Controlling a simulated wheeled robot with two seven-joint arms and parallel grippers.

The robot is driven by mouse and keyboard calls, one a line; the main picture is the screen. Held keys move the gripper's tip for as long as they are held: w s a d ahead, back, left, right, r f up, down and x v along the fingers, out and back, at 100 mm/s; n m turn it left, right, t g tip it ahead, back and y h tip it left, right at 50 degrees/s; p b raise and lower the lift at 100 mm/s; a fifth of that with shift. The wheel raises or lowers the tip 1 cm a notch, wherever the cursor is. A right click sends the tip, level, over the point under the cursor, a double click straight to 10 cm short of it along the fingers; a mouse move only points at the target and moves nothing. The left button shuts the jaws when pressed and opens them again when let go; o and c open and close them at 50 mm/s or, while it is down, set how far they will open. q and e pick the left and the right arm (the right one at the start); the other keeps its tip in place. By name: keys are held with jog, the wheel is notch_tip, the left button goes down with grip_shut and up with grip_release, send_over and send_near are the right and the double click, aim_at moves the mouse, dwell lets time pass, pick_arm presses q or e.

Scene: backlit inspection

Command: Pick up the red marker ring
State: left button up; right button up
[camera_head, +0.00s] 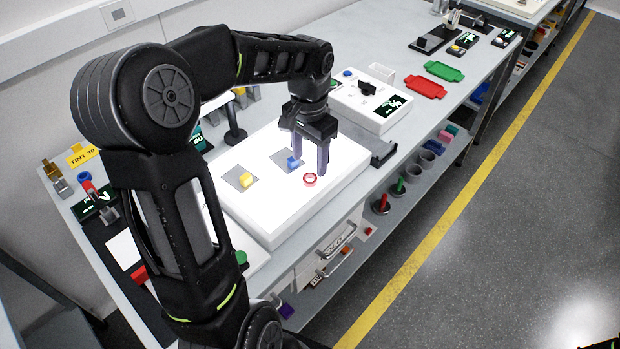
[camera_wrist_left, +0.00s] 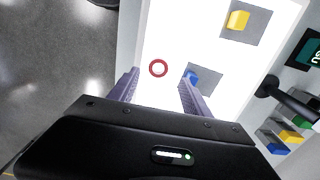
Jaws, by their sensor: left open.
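The red marker ring (camera_head: 310,179) lies flat on the white lit panel (camera_head: 262,212), near its right edge. It also shows in the left wrist view (camera_wrist_left: 158,68), just beyond the fingertips and between their lines. My left gripper (camera_head: 309,168) is open and empty, pointing down above the panel close to the ring. In the left wrist view its two fingers (camera_wrist_left: 158,78) stand apart on either side. From these views I cannot tell the exact height of the fingertips over the panel.
A blue piece (camera_head: 293,162) on a grey square sits close to the left gripper's fingers. A yellow piece (camera_head: 246,180) on another grey square lies farther left on the panel. A dark stand (camera_head: 235,130) rises behind the panel. Red (camera_head: 426,88) and green trays lie farther right.

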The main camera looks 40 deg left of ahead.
aim_at(310, 177)
pick_arm(q)
notch_tip(310, 177, down, 5)
jog(key=shift+d+p, duration=0.15)
jog(key=shift+p, duration=0.5)
grip_shut()
dwell(0.5)
